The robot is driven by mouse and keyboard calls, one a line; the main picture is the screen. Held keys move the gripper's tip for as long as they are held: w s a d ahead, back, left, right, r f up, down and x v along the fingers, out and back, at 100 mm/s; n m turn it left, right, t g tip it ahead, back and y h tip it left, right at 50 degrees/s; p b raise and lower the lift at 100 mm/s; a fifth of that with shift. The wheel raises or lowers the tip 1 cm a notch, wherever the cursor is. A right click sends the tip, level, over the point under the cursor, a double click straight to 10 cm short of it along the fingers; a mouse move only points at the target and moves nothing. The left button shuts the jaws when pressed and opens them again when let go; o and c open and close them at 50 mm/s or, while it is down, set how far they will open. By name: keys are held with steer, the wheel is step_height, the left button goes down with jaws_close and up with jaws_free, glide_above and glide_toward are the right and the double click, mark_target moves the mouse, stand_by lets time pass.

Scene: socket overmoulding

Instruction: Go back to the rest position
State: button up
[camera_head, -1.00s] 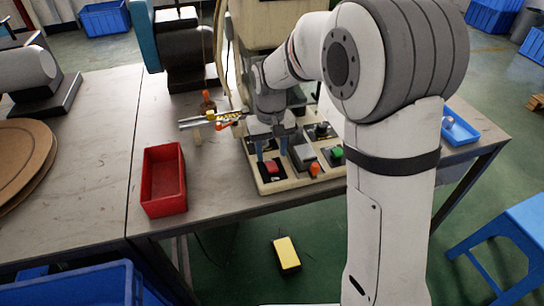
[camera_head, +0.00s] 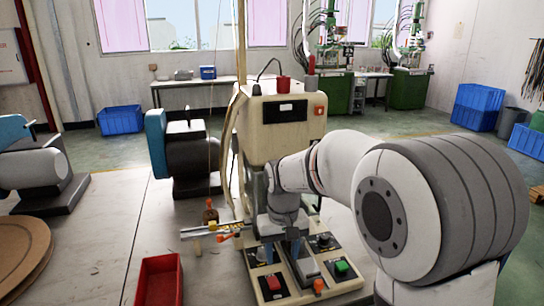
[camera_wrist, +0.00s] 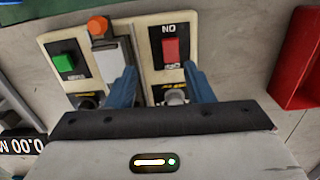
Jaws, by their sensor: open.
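My gripper (camera_wrist: 162,88) is open and empty, its two blue fingers apart over the machine's control panel (camera_wrist: 200,52). In the head view my gripper (camera_head: 284,250) hangs over the same panel, close to the red button (camera_head: 273,283). In the wrist view the red switch (camera_wrist: 171,49) and a silver knob lie between and near the fingers. The green button (camera_head: 341,267) and an orange button (camera_head: 318,286) sit to the right on the panel in the head view. I cannot tell whether the fingers touch the panel.
A red bin (camera_head: 160,282) stands on the table left of the panel. The beige machine body (camera_head: 280,125) rises behind my gripper. A metal rod with yellow and orange parts (camera_head: 215,231) sticks out to the left. Bare table (camera_head: 110,240) lies further left.

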steer(key=s+d+r+m+t+p, duration=0.1)
steer(key=s+d+r+p, duration=0.1)
steer(key=s, duration=0.4)
steer(key=s+d+r+m+t+p, duration=0.1)
steer(key=s+d+r+p, duration=0.1)
steer(key=s+d+r, duration=0.2)
steer(key=s+d+r+p, duration=0.2)
steer(key=s+d, duration=0.4)
steer(key=s, duration=0.3)
steer(key=shift+s+d+r+m+t, duration=0.2)
steer(key=shift+d+r+m+t, duration=0.15)
steer(key=shift+r, duration=0.25)
steer(key=shift+a, duration=0.1)
